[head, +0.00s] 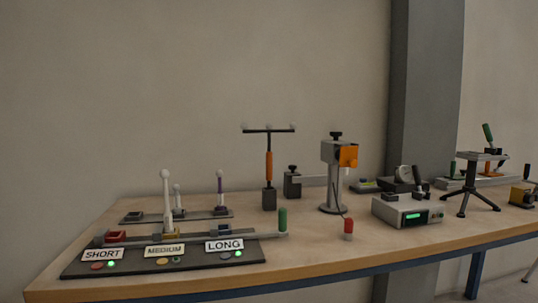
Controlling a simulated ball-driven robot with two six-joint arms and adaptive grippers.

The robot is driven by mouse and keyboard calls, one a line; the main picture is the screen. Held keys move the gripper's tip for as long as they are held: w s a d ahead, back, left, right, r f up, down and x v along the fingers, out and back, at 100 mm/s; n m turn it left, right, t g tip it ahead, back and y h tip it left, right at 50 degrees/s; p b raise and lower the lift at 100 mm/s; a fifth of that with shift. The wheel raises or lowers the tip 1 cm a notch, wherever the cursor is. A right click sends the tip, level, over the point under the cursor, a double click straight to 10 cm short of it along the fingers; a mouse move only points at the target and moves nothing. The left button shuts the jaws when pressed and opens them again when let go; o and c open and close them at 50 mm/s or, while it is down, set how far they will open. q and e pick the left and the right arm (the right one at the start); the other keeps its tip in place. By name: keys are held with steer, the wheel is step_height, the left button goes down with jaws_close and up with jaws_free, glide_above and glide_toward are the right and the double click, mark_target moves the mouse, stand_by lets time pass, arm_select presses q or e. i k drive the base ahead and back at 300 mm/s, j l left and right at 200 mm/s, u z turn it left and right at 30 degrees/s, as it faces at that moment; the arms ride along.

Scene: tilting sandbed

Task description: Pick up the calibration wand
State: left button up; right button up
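The calibration wand (269,165) looks to be the T-shaped tool near the middle of the head view. It has an orange grip, a dark shaft and a dark crossbar with small pale balls along it. It stands upright, its lower end at a dark block (269,199) on the wooden table (300,262). Whether it sits in the block or on it cannot be told. Neither of my grippers is in view.
A labelled panel (160,262) with white posts stands at the front left. A stand with an orange part (347,155) is right of the wand. A red-capped piece (348,226), a grey box (408,211) and a tripod (470,188) lie further right. A grey pillar (428,90) rises behind.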

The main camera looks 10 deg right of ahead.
mark_target(244, 126)
steer(key=i+l+u, duration=0.25)
steer(key=i, duration=0.2)
steer(key=i+l+u, duration=0.2)
steer(key=i, duration=0.3)
